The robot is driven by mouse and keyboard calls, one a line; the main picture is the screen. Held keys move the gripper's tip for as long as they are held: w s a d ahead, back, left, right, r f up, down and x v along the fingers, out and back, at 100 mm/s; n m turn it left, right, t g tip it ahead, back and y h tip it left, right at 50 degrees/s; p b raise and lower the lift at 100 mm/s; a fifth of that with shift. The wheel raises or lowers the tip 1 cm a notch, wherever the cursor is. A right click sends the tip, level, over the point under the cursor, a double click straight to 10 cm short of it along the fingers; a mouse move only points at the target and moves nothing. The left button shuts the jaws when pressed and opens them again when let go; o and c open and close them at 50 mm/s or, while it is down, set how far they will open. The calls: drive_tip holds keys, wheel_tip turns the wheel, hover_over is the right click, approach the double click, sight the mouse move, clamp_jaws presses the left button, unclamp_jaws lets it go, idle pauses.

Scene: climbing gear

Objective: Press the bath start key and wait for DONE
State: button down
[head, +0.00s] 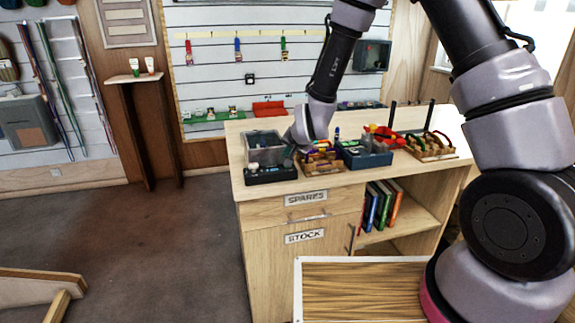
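A grey see-through tub (264,144) stands near the left end of the wooden counter. A low dark unit (270,175) with small light and bluish spots on top lies in front of it; I cannot tell which spot is the start key. No DONE sign is readable at this size. My arm reaches down from above, and my gripper (291,158) is at the right side of the tub and dark unit. Its fingers are small and dark, so contact and opening cannot be made out. A dark blue box (364,155) stands farther right.
A wooden rack (322,164) with small coloured items stands just right of my gripper. Red gear (383,136) and another wooden rack (430,146) are farther right. The counter (350,178) has a narrow bare front strip.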

drive_tip(key=shift+r, duration=2.4)
drive_tip(key=s+d+r, duration=0.3)
drive_tip(key=d+r, duration=0.4)
drive_tip(key=r, duration=0.3)
drive_tip(key=s+d+r, duration=0.3)
drive_tip(key=d+r, duration=0.4)
drive_tip(key=r, duration=0.2)
drive_tip(key=s+d+r, duration=0.4)
drive_tip(key=s+d, duration=0.2)
drive_tip(key=s, duration=0.4)
drive_tip(key=s+d+r+g+h, duration=0.1)
drive_tip(key=s+d+r, duration=0.2)
drive_tip(key=s+d, duration=0.4)
drive_tip(key=s, duration=0.3)
drive_tip(key=shift+r+g, duration=0.3)
drive_tip(key=shift+r, duration=0.1)
drive_tip(key=shift+w+a+n, duration=0.1)
drive_tip(key=shift+n, duration=0.2)
